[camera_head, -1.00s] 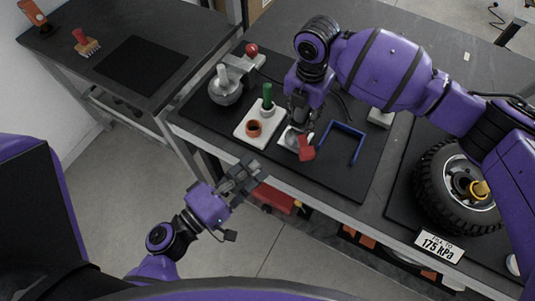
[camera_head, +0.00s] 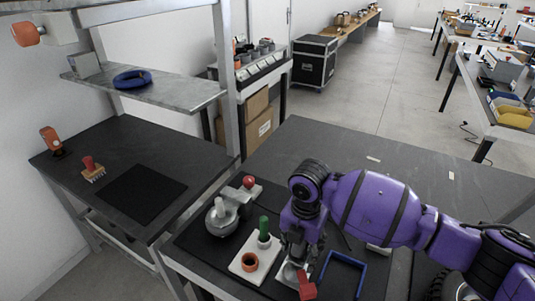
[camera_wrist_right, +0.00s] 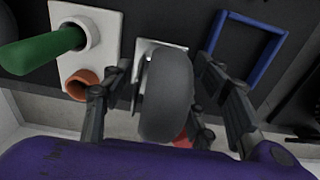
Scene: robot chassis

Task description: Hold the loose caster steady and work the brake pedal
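The loose caster shows best in the right wrist view as a dark grey wheel (camera_wrist_right: 167,95) over a pale plate. Its red brake pedal (camera_head: 307,286) shows in the head view beside my right gripper; a bit of red (camera_wrist_right: 182,140) also shows behind the wheel in the right wrist view. My right gripper (camera_head: 297,252) is over the caster, pointing down. In the right wrist view its fingers (camera_wrist_right: 166,70) stand apart on either side of the wheel, with gaps visible. The head view hides most of the caster behind the gripper. My left gripper is out of view.
A white block holds a green-handled tool (camera_head: 264,228) and an orange ring (camera_head: 249,261), left of the caster. A blue frame (camera_head: 345,262) lies close on the right. A grey rounded device (camera_head: 221,217) with a red knob stands farther left. The bench behind is mostly clear.

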